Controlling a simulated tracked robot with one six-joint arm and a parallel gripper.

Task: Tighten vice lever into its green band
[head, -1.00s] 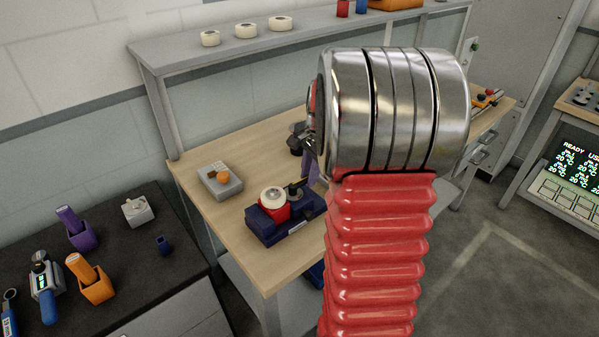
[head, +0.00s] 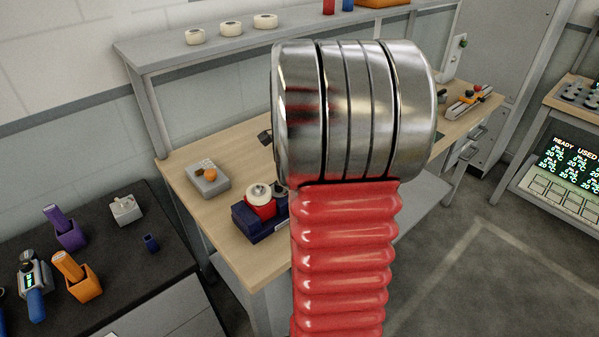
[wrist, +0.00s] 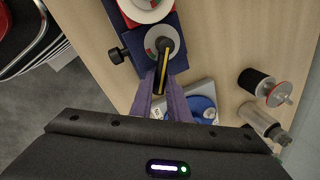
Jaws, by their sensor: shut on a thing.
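The vice is a dark navy block (head: 252,229) on the wooden bench in the head view, with a red part and a white roll on top. In the wrist view its navy body (wrist: 183,58) fills the top middle. A round hub with a grey and red face carries the vice lever (wrist: 164,62), dark with a yellow stripe, pointing toward my gripper. My gripper (wrist: 163,84) has purple fingers, shut on the lever's outer end. I cannot make out the green band. In the head view my arm hides the gripper and the lever.
A grey box with an orange knob (head: 209,177) stands left of the vice. A shelf (head: 240,42) runs above the bench.

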